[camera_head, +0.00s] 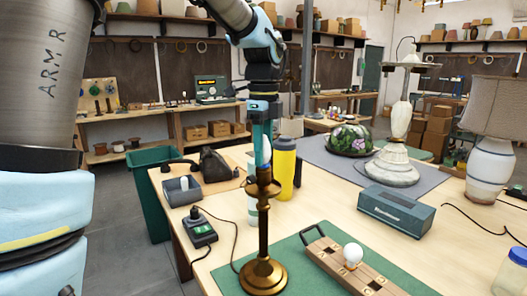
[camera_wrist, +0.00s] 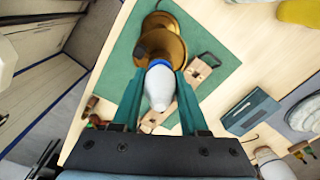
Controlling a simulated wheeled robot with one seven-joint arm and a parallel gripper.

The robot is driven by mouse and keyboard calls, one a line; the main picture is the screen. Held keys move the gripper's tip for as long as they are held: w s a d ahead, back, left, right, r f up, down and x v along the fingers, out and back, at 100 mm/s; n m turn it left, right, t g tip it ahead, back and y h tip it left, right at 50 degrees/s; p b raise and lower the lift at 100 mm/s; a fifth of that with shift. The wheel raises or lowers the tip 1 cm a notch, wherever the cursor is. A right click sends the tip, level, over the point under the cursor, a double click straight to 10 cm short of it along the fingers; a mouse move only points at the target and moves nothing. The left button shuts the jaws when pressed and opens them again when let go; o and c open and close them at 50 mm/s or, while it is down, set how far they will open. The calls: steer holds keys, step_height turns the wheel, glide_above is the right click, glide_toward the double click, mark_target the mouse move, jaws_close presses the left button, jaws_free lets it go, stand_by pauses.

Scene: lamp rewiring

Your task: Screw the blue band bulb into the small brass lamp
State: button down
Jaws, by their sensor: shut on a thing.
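The small brass lamp (camera_head: 263,235) stands upright on the green mat at the front of the bench; it also shows in the wrist view (camera_wrist: 172,45). My gripper (camera_head: 262,160) points down directly above the lamp's top. Its teal fingers (camera_wrist: 157,90) are shut on the blue band bulb (camera_wrist: 159,88), a white bulb with a blue band near its base end. In the head view the bulb sits between the fingers, largely covered by them. The bulb's base lines up with the lamp's top; whether it is inside the socket is hidden.
A wooden bulb holder (camera_head: 335,262) with a white bulb (camera_head: 353,253) lies right of the lamp. A yellow bottle (camera_head: 284,165) stands close behind my gripper. A blue-grey box (camera_head: 397,210), a white lamp (camera_head: 392,165) and a shaded lamp (camera_head: 490,155) stand to the right.

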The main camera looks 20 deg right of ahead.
steer(key=m, duration=0.2)
steer(key=shift+m, duration=0.3)
steer(key=shift+c, duration=1.8)
jaws_free()
step_height(320, 180, up, 11)
steer(key=b, duration=0.2)
steer(key=shift+f+b, duration=0.15)
steer(key=shift+b, duration=0.2)
steer(key=w+a+f+n+b, duration=0.1)
steer(key=w+a+f+n, duration=0.1)
steer(key=a+f+n, duration=0.65)
steer(key=w+a+f+n+b, duration=0.1)
steer(key=w+a+f+n, duration=0.1)
steer(key=a+f+n, duration=0.6)
steer(key=s+a+f+n, duration=0.4)
steer(key=a+f+n, duration=0.2)
steer(key=a+f, duration=0.1)
steer(key=s+a+f+n+t, duration=0.1)
steer(key=s+a+f+n, duration=0.3)
steer(key=a+f+n, duration=0.2)
steer(key=shift+a+f+n+t+b, duration=0.3)
steer(key=shift+a+f+n+b, duration=0.15)
steer(key=shift+n, duration=0.1)
